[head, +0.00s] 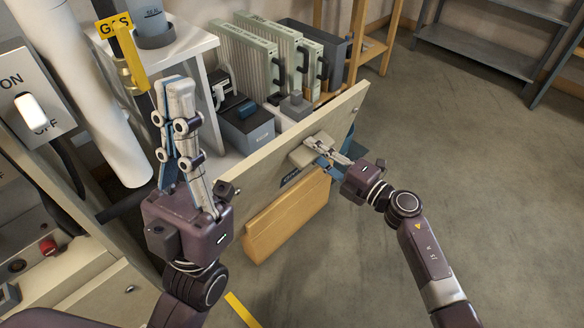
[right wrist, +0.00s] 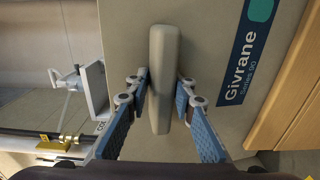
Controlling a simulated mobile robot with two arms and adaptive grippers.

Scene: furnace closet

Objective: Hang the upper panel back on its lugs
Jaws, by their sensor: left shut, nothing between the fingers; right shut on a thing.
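The beige upper panel (head: 345,112) stands on edge, slanting across the middle of the head view. Its grey bar handle (right wrist: 163,75) and blue "Givrane" label (right wrist: 247,60) show in the right wrist view. My right gripper (head: 318,146) is shut on the handle, one blue-padded finger on each side. The furnace front (head: 60,265) is at the lower left, partly cut off. I cannot make out the lugs.
A tan wooden box or board (head: 288,215) is just below the panel. Behind the panel, a white shelf unit (head: 205,48) and several pale green filters (head: 250,60) stand close. An ON/OFF switch (head: 32,108) and yellow GAS tag (head: 115,25) are at left. Open floor (head: 450,150) lies right.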

